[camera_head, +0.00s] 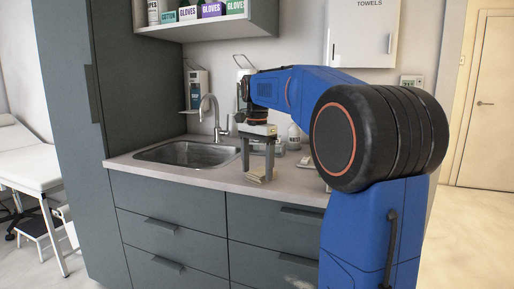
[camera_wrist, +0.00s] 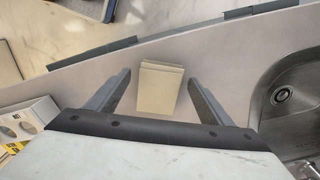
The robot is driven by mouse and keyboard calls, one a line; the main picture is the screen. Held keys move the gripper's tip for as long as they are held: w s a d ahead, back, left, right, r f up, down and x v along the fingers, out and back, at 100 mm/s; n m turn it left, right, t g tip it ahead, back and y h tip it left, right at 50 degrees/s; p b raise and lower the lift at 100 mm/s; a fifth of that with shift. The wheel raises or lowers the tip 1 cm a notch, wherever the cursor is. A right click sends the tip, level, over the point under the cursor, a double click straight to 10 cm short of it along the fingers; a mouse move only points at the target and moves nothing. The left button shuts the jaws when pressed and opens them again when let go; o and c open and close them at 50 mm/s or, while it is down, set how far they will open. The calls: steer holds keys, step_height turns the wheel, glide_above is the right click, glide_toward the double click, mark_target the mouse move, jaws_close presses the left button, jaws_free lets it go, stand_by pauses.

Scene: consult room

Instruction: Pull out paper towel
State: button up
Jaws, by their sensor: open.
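A white dispenser (camera_head: 362,38) marked TOWELS is fixed to the wall at upper right; its lower part is partly behind my arm. A small beige folded stack (camera_head: 260,175), which looks like paper towels, lies near the front edge of the counter. My gripper (camera_head: 258,171) is open, pointing down over this stack. In the wrist view the stack (camera_wrist: 160,95) shows between the two spread fingers, with a gap on each side. I cannot tell how far the fingertips are above the counter. Nothing is held.
The sink (camera_head: 188,153) with its tap (camera_head: 214,115) is left of my gripper. A clear bottle (camera_head: 294,137) and other small items stand behind and to the right on the counter. In the wrist view a white box (camera_wrist: 28,120) with round holes lies at left. Drawers are below.

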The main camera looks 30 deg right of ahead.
step_height(320, 180, up, 17)
steer(key=shift+f, duration=0.15)
stand_by(0.4)
